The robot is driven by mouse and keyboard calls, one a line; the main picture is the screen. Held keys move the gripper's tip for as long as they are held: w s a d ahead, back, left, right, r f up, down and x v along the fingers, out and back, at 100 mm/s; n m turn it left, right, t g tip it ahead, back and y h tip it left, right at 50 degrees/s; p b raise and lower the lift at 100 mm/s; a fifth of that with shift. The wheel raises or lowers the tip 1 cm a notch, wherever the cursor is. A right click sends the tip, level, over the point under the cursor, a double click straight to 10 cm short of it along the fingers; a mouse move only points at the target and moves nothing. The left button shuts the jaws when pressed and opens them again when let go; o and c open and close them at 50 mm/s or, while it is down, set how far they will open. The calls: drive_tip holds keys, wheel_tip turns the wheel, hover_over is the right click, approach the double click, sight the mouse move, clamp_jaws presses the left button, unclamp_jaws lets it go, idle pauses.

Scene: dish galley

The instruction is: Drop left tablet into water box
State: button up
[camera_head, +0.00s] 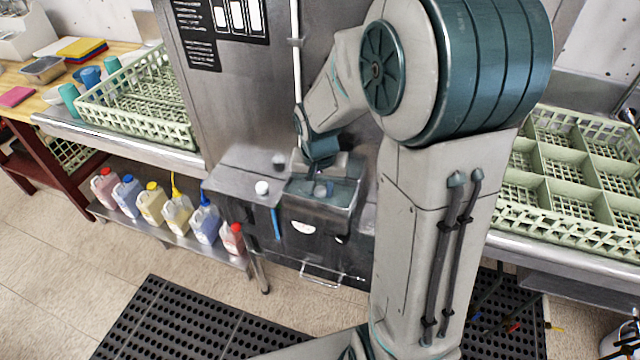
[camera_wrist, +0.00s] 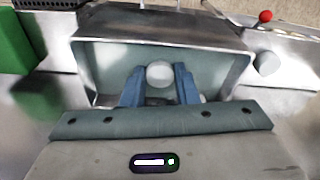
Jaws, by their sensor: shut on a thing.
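The water box (camera_head: 345,204) is an open steel box with a bluish-green inside on the front of the machine. It fills the upper middle of the wrist view (camera_wrist: 105,62). My gripper (camera_head: 320,180) points down over its opening. In the wrist view, the blue fingers (camera_wrist: 159,84) are shut on a small round white tablet (camera_wrist: 159,72), with the box walls around it. I cannot tell how far the tablet is above the box floor. A white round piece (camera_head: 262,188), perhaps another tablet, sits on the steel ledge left of the box.
Green racks stand at left (camera_head: 140,100) and right (camera_head: 590,190). Several coloured jugs (camera_head: 150,203) line a low shelf. A bar handle (camera_head: 322,274) is below the box. The steel ledge (camera_head: 235,175) beside the box is mostly clear.

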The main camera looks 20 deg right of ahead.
drive_tip(key=shift+f+b, duration=0.65)
drive_tip(key=o, duration=0.9)
drive_tip(key=shift+r, duration=0.1)
drive_tip(key=shift+o, duration=0.2)
wheel_tip(320, 180, up, 12)
drive_tip(key=s, duration=0.1)
drive_tip(key=s+a+n+t, duration=0.1)
drive_tip(key=s+n, duration=0.4)
drive_tip(key=s, duration=1)
drive_tip(key=shift+t+y+p, duration=0.3)
drive_tip(key=shift+t+p, duration=0.05)
drive_tip(key=shift+t, duration=0.25)
